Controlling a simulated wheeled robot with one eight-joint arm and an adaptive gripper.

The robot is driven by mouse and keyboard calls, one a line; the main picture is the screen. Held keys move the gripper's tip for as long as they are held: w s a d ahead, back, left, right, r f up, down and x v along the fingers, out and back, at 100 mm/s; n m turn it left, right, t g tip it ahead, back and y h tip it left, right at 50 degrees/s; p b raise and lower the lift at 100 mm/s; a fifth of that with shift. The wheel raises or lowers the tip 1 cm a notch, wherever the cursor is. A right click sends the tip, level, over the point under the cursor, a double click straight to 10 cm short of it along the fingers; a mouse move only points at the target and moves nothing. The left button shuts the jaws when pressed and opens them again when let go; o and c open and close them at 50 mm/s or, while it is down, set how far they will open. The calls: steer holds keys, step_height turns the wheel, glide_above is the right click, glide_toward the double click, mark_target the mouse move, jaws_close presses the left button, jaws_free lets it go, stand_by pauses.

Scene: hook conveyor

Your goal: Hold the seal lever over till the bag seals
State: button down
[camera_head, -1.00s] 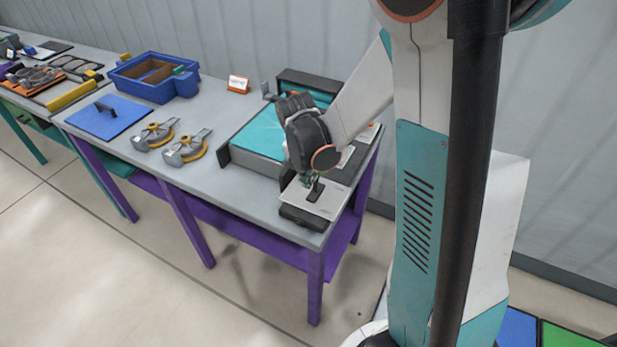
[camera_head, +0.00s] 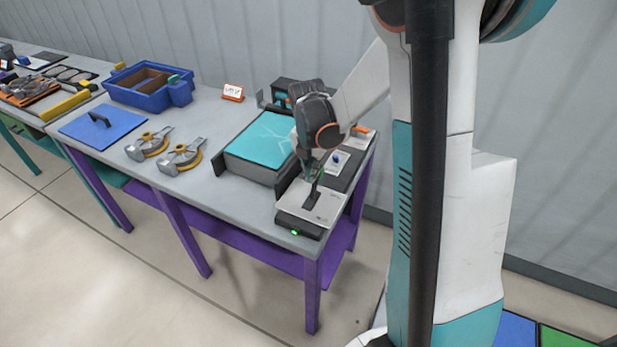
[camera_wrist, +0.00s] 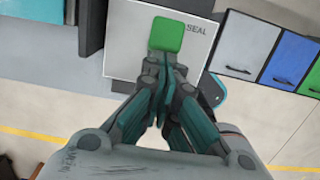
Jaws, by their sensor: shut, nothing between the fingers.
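The sealing unit (camera_head: 325,207) is a pale plate on a dark base at the table's right front corner. A small green light (camera_head: 294,233) glows on its front. Its dark lever (camera_head: 311,198) stands tilted on the plate, its top close to my gripper. My gripper (camera_wrist: 165,72) is shut and empty, fingertips over the plate just below the green square. The lever is hidden there, and I cannot tell whether the fingers touch it. I cannot make out a bag for certain.
A teal-topped box (camera_head: 262,140) lies left of the unit. A small panel with a blue knob (camera_head: 335,157) sits behind it. Two yellow-grey clamp-like parts (camera_head: 181,158), a blue board (camera_head: 102,123) and a blue bin (camera_head: 150,98) stand further left. The table front is clear.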

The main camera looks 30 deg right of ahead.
steer(key=shift+w+d, duration=0.55)
steer(key=shift+d, duration=0.35)
stand_by(1.0)
stand_by(0.6)
